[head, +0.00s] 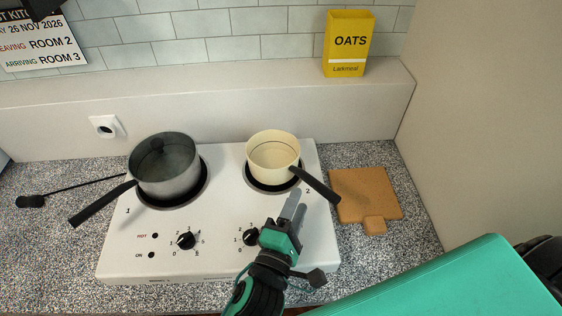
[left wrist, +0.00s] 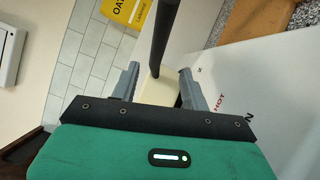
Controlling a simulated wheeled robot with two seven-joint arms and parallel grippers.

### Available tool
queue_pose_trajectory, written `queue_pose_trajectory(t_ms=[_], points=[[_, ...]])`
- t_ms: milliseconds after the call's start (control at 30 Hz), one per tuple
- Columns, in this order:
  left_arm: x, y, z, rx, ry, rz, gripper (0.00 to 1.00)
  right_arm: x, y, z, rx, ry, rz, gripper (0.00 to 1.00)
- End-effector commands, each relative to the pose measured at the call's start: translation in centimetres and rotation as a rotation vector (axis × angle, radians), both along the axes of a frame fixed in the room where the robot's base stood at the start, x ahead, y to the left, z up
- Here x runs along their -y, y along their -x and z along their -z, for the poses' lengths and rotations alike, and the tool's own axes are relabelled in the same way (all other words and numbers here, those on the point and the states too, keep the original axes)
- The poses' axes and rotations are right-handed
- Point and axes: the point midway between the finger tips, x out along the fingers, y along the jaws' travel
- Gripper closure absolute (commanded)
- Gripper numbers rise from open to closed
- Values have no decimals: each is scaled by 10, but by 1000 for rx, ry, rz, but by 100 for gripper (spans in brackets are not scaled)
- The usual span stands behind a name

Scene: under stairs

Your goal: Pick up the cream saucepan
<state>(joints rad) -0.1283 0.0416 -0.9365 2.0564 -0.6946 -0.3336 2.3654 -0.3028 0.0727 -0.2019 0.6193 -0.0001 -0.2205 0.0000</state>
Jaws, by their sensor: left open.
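The cream saucepan (head: 273,152) sits upright on the right burner of the white hob, its black handle (head: 316,184) pointing down and right. My left gripper (head: 296,204) is open and empty, just in front of the pan and left of the handle in the head view. In the left wrist view, the black handle (left wrist: 163,35) runs down toward the gap between the open fingers of my left gripper (left wrist: 160,70). Part of the cream pan (left wrist: 155,88) shows behind the fingers. I cannot tell whether the fingers touch it. My right gripper is not in view.
A grey lidded pot (head: 165,166) stands on the left burner of the white hob (head: 219,206). A wooden board (head: 366,193) lies right of the hob. A yellow oats box (head: 347,44) stands on the back ledge. A wall closes off the right side.

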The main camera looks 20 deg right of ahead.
Motion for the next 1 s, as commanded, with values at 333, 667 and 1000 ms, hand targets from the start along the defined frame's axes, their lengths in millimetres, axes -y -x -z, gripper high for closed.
queue_pose_trajectory(t_ms=[333, 667, 1000], points=[[18, -22, -10, 5, 2, 0, 54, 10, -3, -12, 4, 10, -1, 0], [46, -53, -13, 4, 1, 0, 54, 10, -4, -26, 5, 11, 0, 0], [48, -56, -12, 3, 3, 0, 62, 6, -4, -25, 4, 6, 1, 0]])
